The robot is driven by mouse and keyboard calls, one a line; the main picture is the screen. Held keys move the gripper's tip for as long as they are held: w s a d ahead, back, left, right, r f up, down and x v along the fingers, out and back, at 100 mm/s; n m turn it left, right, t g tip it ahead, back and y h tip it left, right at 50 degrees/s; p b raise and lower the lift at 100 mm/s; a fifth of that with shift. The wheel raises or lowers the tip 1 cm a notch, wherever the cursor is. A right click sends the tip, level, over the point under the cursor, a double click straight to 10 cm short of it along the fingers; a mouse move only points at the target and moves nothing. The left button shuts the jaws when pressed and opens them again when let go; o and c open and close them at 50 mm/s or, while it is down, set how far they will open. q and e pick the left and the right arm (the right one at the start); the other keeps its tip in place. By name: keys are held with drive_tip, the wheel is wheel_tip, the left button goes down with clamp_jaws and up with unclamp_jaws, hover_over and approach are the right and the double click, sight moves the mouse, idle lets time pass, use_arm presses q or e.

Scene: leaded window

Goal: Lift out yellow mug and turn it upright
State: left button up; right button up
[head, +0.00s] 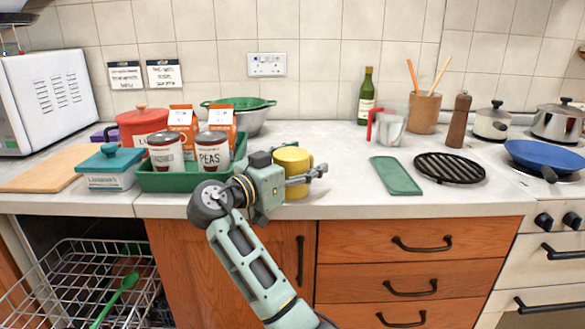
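The yellow mug (291,158) is at the front edge of the counter, right of the green tray. My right gripper (316,174) is in front of it, with its fingers reaching to the right across the mug's lower part. The gripper body hides part of the mug. I cannot tell whether the fingers are closed on it, whether its base touches the counter, or which way its opening faces. My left gripper is not in view.
An open dishwasher rack (78,268) at lower left holds a green spoon (122,288). The green tray (180,181) holds tins and cartons. A green board (396,175) and black trivet (449,168) lie to the right. The counter between mug and board is clear.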

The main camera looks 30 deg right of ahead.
drive_tip(key=c, duration=1.4)
clamp_jaws()
